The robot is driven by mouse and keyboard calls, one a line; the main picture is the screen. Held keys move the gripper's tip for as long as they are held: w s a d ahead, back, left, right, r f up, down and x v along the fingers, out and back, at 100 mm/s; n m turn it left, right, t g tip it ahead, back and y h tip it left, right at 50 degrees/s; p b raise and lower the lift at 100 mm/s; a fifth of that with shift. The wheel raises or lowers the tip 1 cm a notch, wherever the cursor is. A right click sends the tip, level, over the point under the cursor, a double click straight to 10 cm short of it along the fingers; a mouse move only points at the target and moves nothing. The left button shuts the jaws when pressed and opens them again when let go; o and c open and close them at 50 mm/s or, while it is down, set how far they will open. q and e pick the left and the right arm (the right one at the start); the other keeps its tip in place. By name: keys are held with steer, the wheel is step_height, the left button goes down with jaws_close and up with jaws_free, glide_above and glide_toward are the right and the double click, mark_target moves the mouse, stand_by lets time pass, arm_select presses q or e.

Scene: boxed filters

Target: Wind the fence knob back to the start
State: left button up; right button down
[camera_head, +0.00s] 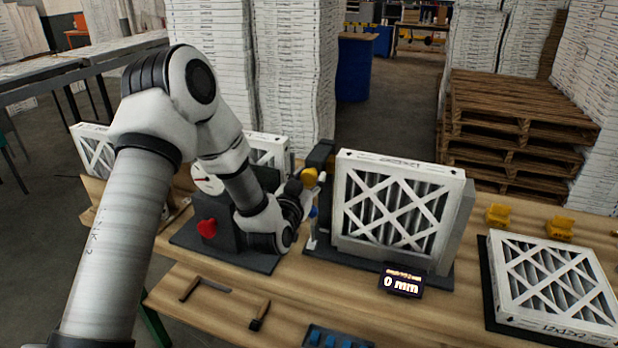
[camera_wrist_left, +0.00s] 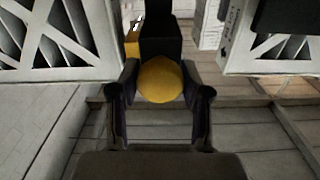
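The yellow fence knob (camera_head: 309,177) is on the dark fixture left of the upright boxed filter (camera_head: 395,205). A small display (camera_head: 402,281) in front of that filter reads 0 mm. My left gripper (camera_head: 308,192) is at the knob. In the left wrist view the knob (camera_wrist_left: 160,80) sits between the two fingertips of the gripper (camera_wrist_left: 162,72), which appear to touch its sides. The gripper looks shut on it. My right gripper is not in view.
A dark block with a red heart-shaped knob (camera_head: 207,228) and a white dial (camera_head: 207,180) stands left of my gripper. Another filter (camera_head: 555,285) lies flat at right, near yellow pieces (camera_head: 498,215). A blue tray (camera_head: 335,338) is at the front edge.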

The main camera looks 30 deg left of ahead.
arm_select(q)
steer(key=c, duration=0.3)
steer(key=shift+f+n+b, duration=0.2)
steer(key=shift+n+b, duration=0.2)
steer(key=shift+b, duration=0.35)
steer(key=shift+c, duration=0.2)
steer(key=shift+r, duration=0.2)
steer(key=o, duration=1.2)
steer(key=shift+c, duration=0.2)
steer(key=v, duration=0.7)
steer(key=shift+s, duration=0.2)
